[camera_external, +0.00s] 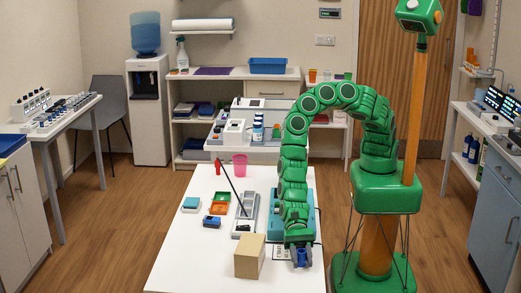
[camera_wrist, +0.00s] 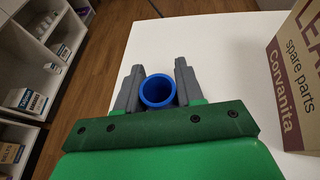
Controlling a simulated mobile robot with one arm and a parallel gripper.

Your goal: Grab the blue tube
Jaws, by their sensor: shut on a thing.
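The blue tube (camera_wrist: 157,92) is between the two grey fingers of my gripper (camera_wrist: 158,88) in the wrist view. Its round open end faces the camera, and a finger is close on each side of it. In the external view my gripper (camera_external: 300,255) is low over the near right part of the white table (camera_external: 190,262), with the blue tube (camera_external: 301,258) at its fingers. I cannot tell whether the tube's lower end touches the table.
A cardboard box (camera_external: 249,260) stands just left of my gripper; it also shows at the right in the wrist view (camera_wrist: 300,80). Small trays (camera_external: 219,208), a pink cup (camera_external: 239,165) and a grey device (camera_external: 246,215) are farther back. The table's front left is clear.

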